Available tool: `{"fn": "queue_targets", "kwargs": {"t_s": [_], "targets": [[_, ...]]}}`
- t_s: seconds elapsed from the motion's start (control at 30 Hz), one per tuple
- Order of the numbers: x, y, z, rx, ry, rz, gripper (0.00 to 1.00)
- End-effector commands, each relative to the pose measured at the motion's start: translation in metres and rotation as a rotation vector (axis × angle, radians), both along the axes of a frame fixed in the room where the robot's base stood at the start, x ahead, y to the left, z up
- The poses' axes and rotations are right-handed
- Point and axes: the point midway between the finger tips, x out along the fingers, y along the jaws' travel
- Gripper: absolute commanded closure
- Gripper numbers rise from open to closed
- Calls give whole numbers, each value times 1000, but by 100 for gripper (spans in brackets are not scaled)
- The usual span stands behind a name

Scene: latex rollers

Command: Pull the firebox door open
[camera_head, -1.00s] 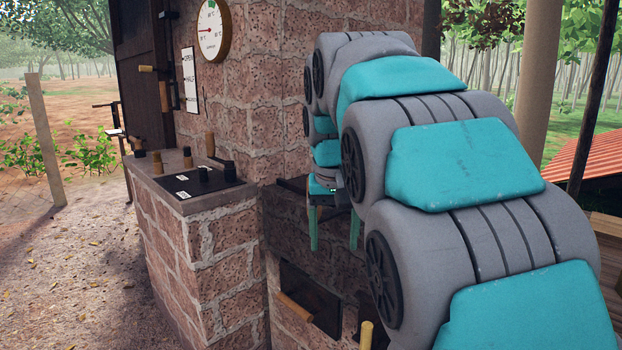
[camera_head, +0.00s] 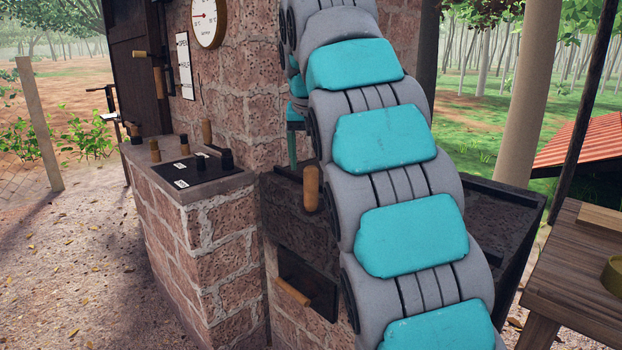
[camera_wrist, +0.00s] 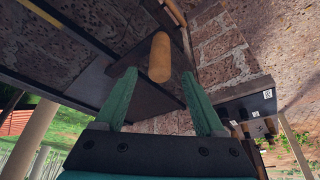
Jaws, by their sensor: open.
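A dark metal door (camera_head: 322,297) with a wooden handle (camera_head: 292,291) sits low in the brick wall and looks shut. Above it, a dark metal front (camera_head: 285,205) has another wooden handle (camera_head: 311,188) standing upright. I cannot tell for certain which is the firebox door. My gripper (camera_wrist: 162,88) is open in the wrist view, its two green fingers apart. A wooden handle (camera_wrist: 159,57) shows between and beyond the fingertips, with no visible grip on it. In the head view, one green finger (camera_head: 292,150) shows; my arm hides the rest.
A brick counter (camera_head: 215,250) with a dark panel and several knobs stands on the left. A dark metal trough (camera_head: 505,200) lies behind my arm. A wooden table (camera_head: 575,270) stands at right. Open ground lies left.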

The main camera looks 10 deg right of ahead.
Motion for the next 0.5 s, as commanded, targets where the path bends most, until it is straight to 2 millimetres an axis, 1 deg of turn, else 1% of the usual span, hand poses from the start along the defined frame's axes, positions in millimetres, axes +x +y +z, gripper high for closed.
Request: {"fn": "queue_targets", "kwargs": {"t_s": [0.1, 0.3, 0.5], "targets": [[4, -2, -14, 0, 5, -1, 29], [13, -4, -35, 1, 5, -1, 29], [19, -5, -48, 1, 3, 0, 29]]}}
